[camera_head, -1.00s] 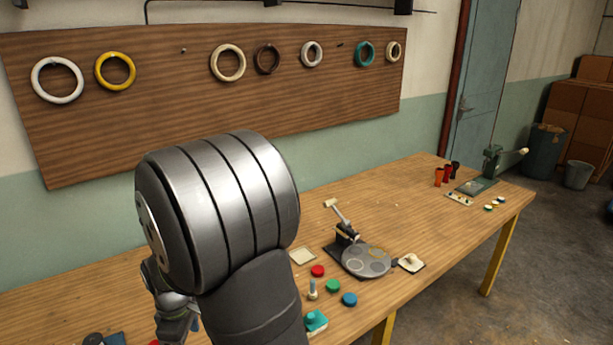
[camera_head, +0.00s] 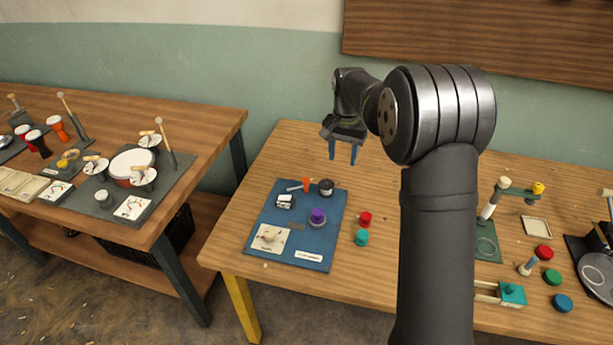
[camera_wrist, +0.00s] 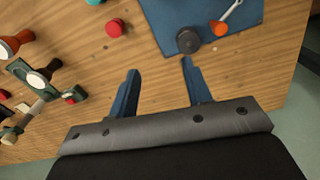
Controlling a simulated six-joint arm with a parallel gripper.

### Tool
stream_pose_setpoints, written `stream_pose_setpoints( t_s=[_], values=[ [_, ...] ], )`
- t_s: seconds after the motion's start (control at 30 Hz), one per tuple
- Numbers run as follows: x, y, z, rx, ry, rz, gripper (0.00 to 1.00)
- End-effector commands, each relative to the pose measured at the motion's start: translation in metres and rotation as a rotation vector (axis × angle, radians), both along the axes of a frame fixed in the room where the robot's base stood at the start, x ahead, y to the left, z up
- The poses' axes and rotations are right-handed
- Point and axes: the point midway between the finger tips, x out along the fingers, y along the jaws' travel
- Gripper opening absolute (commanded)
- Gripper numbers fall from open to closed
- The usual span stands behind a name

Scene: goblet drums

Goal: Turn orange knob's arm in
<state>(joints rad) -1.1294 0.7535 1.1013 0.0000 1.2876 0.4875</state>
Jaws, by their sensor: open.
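The orange knob (camera_head: 306,184) stands near the back edge of a blue mat (camera_head: 262,222) on the wooden table. A thin pale arm (camera_head: 294,188) reaches from it to the left. In the wrist view the orange knob (camera_wrist: 219,28) is at the top right, its silver arm (camera_wrist: 233,9) pointing up and right. My gripper (camera_head: 341,154) is open and empty above the table, behind and to the right of the knob. In the wrist view my gripper's (camera_wrist: 160,69) blue fingers are apart, with bare wood between them.
A dark round knob (camera_head: 326,187) sits right beside the orange one. A purple knob (camera_head: 318,216) and a white block (camera_head: 285,202) share the mat. Red (camera_head: 365,219) and teal (camera_head: 361,238) pieces lie to its right. The table behind the mat is bare.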

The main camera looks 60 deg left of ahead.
Motion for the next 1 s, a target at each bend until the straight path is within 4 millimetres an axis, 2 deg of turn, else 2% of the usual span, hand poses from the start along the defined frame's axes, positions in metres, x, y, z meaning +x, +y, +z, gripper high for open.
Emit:
stream_pose_setpoints(
  t_s=[0.03, 0.2, 0.4, 0.53, 0.67, 0.77, 1.0],
  values=[
    [-0.006, 0.019, 0.004, 0.002, -0.001, -0.073, 0.45],
    [-0.028, 0.068, 0.019, 0.002, -0.001, -0.357, 0.45],
    [-0.048, 0.1, 0.03, 0.001, -0.001, -0.579, 0.45],
    [-0.053, 0.106, 0.032, -0.001, -0.001, -0.635, 0.45],
    [-0.054, 0.107, 0.023, -0.001, -0.001, -0.645, 0.45],
    [-0.054, 0.106, 0.007, -0.002, -0.001, -0.644, 0.45],
    [-0.054, 0.106, -0.045, -0.003, -0.002, -0.643, 0.45]
  ],
)
